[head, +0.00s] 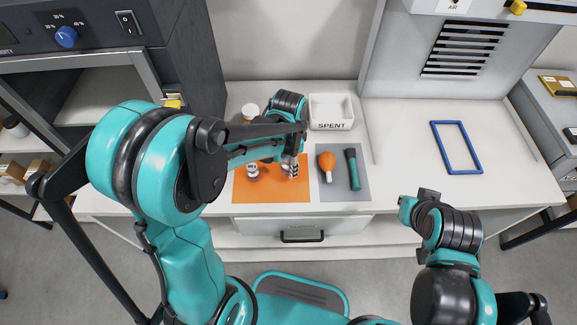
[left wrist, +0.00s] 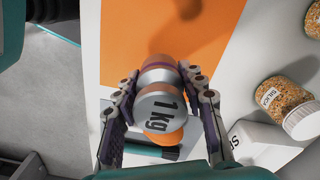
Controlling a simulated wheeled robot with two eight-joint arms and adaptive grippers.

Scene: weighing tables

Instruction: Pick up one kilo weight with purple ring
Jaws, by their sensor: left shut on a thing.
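My left gripper (head: 291,168) is shut on a silver weight marked 1 kg (left wrist: 162,105). The left wrist view shows the gripper's fingers (left wrist: 163,100) on both sides of it. A purple ring shows around its far part. It is over the orange mat (head: 270,194), and a soft shadow lies on the mat beside it. Another metal weight (head: 252,172) stands on the mat, left of the gripper in the head view. My right gripper (head: 425,197) is off the front of the table at the right, too small and turned to read its fingers.
A grey mat (head: 342,190) holds an orange bulb (head: 326,161) and a teal-handled tool (head: 353,170). Behind stand a white SPENT bin (head: 331,112) and a jar (head: 249,111). A blue frame (head: 456,147) lies on the clear right side.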

